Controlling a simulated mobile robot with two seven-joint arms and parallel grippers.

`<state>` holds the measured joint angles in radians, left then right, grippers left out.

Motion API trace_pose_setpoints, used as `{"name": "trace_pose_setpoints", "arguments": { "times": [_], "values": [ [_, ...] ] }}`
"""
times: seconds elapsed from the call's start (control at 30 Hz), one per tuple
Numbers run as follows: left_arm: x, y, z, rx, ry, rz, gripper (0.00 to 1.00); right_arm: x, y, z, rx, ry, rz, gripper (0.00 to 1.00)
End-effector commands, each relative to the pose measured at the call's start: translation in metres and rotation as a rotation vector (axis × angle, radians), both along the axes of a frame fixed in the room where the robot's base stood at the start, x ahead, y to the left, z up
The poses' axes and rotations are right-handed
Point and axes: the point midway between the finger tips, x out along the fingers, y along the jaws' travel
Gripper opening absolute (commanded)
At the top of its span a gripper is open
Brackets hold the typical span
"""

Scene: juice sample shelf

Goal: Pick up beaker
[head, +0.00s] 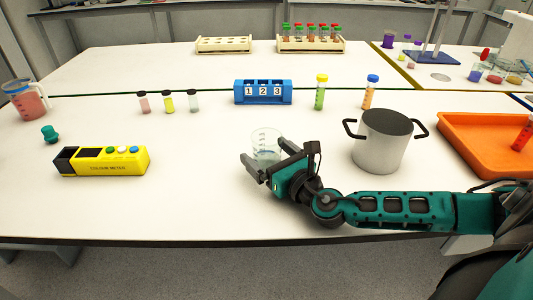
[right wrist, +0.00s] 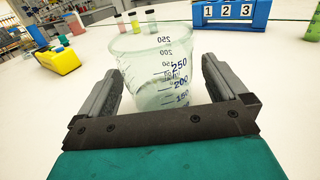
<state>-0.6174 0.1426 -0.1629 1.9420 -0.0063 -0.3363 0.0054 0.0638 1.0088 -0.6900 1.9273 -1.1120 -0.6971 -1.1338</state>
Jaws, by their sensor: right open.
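A clear glass beaker (head: 265,143) with blue volume marks stands upright on the white bench near the middle of the head view. My right gripper (head: 263,166) is open, with its fingers low around the beaker. In the right wrist view the beaker (right wrist: 158,75) stands between the two spread fingers of my right gripper (right wrist: 160,85), with a visible gap at least on the right side. Whether the left finger touches the glass is hard to tell. My left gripper is not in view.
A steel pot (head: 381,145) stands just right of my gripper, with an orange tray (head: 470,155) beyond it. A yellow colour meter (head: 103,161) lies to the left. A blue numbered rack (head: 263,92) and small vials (head: 167,103) stand behind. The bench front left of my gripper is clear.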

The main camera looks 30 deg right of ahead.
Motion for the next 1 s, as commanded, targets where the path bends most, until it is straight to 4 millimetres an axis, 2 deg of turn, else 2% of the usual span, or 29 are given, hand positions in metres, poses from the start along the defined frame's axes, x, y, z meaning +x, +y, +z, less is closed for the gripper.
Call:
{"name": "trace_pose_setpoints", "arguments": {
  "times": [0.27,0.9,1.0],
  "values": [
    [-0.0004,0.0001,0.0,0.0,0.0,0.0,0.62,0.0029,0.0001,-0.0002,-0.001,0.001,0.001,1.0],
    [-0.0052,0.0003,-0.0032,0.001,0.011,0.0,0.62,0.0026,0.0,-0.0001,-0.001,0.0,0.0,0.4],
    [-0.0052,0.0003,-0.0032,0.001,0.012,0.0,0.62,0.0028,0.0,0.0008,-0.001,-0.002,0.0,0.39]
  ]
}}
